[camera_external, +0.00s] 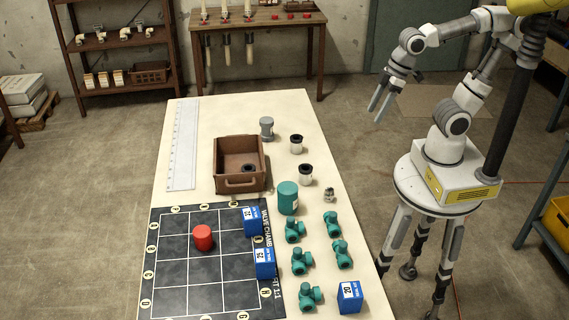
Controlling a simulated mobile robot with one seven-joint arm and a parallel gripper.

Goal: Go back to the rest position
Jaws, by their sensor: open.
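My gripper (381,103) is at the upper right of the external view. It points down and to the left, with its two fingers apart and nothing between them. It hangs beyond the right edge of the table (200,255), over the floor and clear of all objects. My arm is folded above my base at the right.
The table holds a brown box (241,184), a dark grid mat (207,290) with a red cylinder (203,237), blue boxes (349,297), several green pipe fittings (302,261), a green cylinder (288,197) and a white ruler (183,145). A workbench (250,19) stands behind.

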